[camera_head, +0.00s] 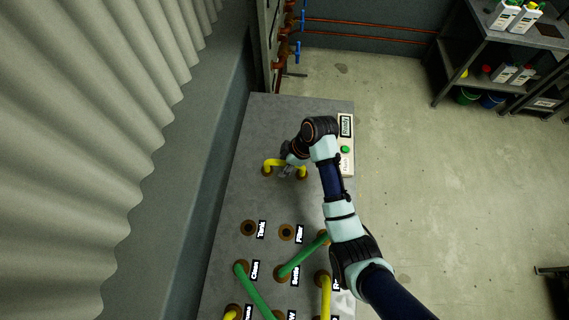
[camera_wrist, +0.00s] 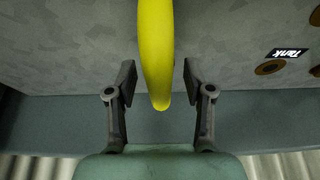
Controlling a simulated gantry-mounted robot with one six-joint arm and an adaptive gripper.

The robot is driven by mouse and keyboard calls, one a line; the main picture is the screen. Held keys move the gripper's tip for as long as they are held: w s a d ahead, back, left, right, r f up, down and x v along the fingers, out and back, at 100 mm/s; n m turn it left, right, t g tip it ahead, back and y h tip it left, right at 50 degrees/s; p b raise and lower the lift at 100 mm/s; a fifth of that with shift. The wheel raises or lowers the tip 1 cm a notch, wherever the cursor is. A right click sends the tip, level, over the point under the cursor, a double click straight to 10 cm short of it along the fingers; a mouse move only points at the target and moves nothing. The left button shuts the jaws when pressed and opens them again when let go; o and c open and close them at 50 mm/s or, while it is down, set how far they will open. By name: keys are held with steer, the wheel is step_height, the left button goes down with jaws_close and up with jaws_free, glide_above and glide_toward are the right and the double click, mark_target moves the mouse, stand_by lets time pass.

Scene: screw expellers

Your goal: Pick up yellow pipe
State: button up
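A short yellow pipe (camera_head: 272,163) spans two holes in the grey panel, near its far end, in the head view. My gripper (camera_head: 287,170) is over the middle of this pipe. In the wrist view the yellow pipe (camera_wrist: 156,50) runs down between the two fingers of my gripper (camera_wrist: 158,84). The fingers are open, with a gap on each side of the pipe. Another yellow pipe (camera_head: 326,296) stands at the near right of the panel, and part of a third (camera_head: 232,312) shows at the near left edge.
The grey panel (camera_head: 230,190) has open holes near the Tank (camera_head: 248,228) and Filter (camera_head: 286,232) labels. Green pipes (camera_head: 256,291) lie nearer. A control box with a green button (camera_head: 345,150) is on the right edge. A corrugated wall (camera_head: 90,130) stands left.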

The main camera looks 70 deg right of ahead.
jaws_close()
steer(key=shift+r, duration=0.15)
step_height(320, 180, up, 20)
steer(key=p, duration=1.1)
steer(key=shift+r, duration=0.2)
